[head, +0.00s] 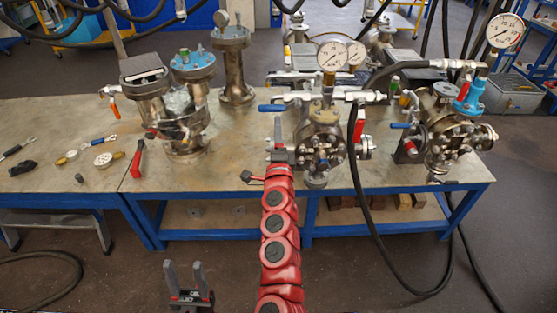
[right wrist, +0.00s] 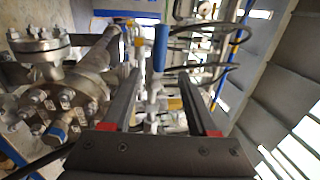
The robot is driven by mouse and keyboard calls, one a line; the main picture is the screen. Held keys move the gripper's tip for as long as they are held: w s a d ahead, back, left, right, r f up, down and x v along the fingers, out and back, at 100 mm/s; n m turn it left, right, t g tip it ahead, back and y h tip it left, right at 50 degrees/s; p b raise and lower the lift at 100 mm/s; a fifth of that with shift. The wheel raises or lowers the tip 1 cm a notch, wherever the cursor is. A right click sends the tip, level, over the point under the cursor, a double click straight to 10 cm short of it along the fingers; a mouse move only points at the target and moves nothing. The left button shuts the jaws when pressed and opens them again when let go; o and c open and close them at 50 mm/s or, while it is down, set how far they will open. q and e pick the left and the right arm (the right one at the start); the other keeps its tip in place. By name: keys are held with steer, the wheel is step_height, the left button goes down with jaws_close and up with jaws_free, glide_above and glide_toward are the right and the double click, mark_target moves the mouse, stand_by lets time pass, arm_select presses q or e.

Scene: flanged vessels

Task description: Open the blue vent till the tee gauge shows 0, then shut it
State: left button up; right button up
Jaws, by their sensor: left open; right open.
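A blue vent handle (head: 272,108) sticks out to the left from the pipework on top of the middle flanged vessel (head: 320,150). A round white gauge (head: 332,55) stands above that pipework; its needle is too small to read. My right gripper (head: 281,140) is just below the handle, partly merged with the vessel in the head view. In the right wrist view, the right gripper (right wrist: 160,76) is open and empty, and the blue handle (right wrist: 160,48) shows beyond its fingertips, between their lines. My left gripper (head: 188,285) is open and empty, low in front of the table.
Another vessel (head: 445,140) with a gauge (head: 505,30) and a blue lever stands at right. A black hose (head: 356,200) hangs over the table's front. Vessels (head: 185,110) with a red-handled lever stand at left. Loose tools and fittings lie on the table's left part.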

steer(key=s+f+b, duration=0.1)
steer(key=s+b, duration=0.1)
steer(key=s, duration=0.6)
steer(key=shift+f, duration=0.3)
